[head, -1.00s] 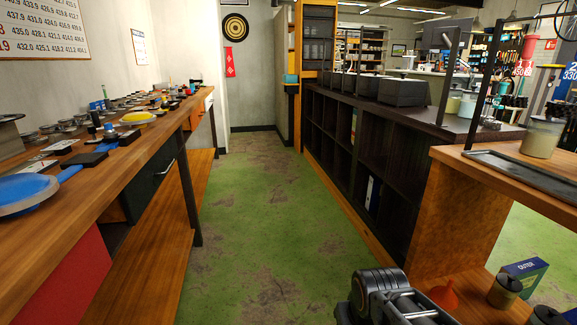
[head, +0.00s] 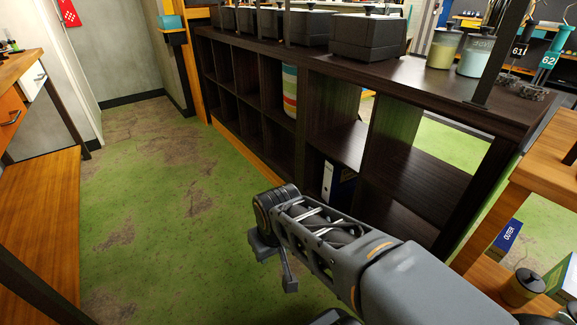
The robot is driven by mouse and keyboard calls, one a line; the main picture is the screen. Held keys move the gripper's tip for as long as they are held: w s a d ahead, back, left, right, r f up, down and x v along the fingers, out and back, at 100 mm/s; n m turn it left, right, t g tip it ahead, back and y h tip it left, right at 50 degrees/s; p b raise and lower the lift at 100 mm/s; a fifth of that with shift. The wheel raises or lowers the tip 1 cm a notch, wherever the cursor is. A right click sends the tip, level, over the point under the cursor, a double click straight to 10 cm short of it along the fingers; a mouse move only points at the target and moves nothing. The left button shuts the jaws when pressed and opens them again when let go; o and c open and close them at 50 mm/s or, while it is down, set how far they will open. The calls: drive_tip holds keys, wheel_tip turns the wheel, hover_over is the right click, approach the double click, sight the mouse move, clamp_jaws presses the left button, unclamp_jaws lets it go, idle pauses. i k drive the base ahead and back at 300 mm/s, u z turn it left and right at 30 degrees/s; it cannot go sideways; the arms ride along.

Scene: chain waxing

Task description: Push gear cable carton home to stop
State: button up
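A blue and green carton marked OUTER (head: 507,240) stands on the low wooden shelf at the right edge. Its print is partly cut off and I cannot tell whether it is the gear cable carton. My arm reaches in from the bottom right, over the green floor. My gripper (head: 275,264) hangs at its far end, in front of the dark shelving and left of the carton, well apart from it. Its fingers are small and dark, and I cannot tell whether they are open. I see nothing held in it.
A lidded jar (head: 522,288) stands in front of the carton. The dark cubby shelving (head: 450,95) holds black boxes on top and a binder (head: 338,186) inside. A wooden bench (head: 45,215) is at the left. The floor (head: 150,210) between is clear.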

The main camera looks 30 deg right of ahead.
sight(339, 182)
drive_tip(key=i, duration=3.45)
drive_tip(key=z, duration=3.6)
